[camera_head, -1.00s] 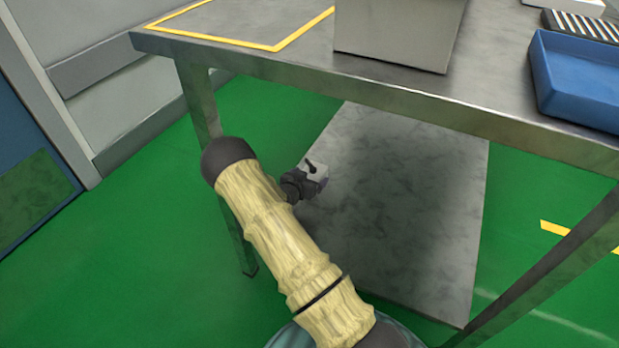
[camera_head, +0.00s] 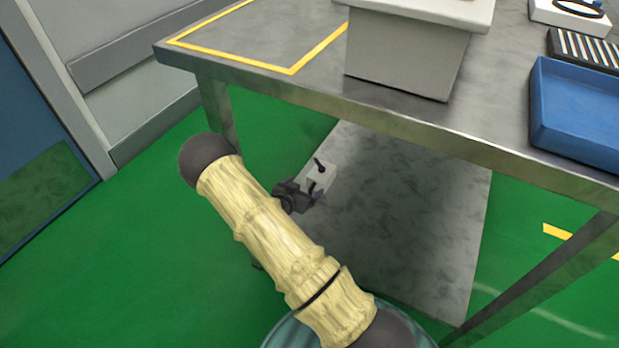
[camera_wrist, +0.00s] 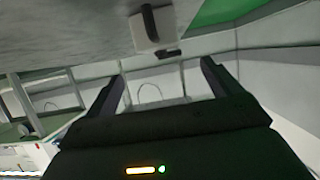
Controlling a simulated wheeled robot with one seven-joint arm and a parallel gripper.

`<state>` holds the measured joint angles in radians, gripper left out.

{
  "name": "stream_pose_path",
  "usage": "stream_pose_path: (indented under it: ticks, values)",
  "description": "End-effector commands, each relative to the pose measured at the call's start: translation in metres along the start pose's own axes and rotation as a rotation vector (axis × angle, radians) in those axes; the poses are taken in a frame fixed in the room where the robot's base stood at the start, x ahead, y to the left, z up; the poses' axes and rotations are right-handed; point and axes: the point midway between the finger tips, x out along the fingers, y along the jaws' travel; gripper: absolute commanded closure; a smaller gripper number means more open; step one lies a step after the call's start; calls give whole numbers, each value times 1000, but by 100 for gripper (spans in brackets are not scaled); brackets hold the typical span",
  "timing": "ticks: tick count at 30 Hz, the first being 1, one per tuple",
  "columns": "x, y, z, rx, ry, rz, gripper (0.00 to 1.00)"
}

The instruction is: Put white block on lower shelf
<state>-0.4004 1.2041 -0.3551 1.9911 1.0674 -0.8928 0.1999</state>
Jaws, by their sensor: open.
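The white block (camera_head: 324,178) stands on the far left end of the grey lower shelf (camera_head: 400,230), under the table. My gripper (camera_head: 314,180) is close to it, on its near left side, and partly hides it in the head view. In the upside-down wrist view, the white block (camera_wrist: 144,38), with dark marks on its face, rests on the grey shelf surface (camera_wrist: 60,35). My gripper (camera_wrist: 162,78) has its two fingers spread wide there. Nothing is between them, and the block is beyond them, apart.
The metal table top (camera_head: 270,65) overhangs the shelf. It carries a grey box (camera_head: 405,60), a blue tray (camera_head: 575,115) and a striped rack (camera_head: 582,47). The shelf's middle is clear.

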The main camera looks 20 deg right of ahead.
Motion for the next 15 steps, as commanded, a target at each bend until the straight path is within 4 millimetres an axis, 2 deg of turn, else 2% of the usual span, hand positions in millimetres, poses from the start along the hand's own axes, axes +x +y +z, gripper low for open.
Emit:
stream_pose_path:
  ticks: [4,15]
  values:
    - [-11,0,0,-1,0,1,10]
    - [-11,0,0,0,0,1,10]
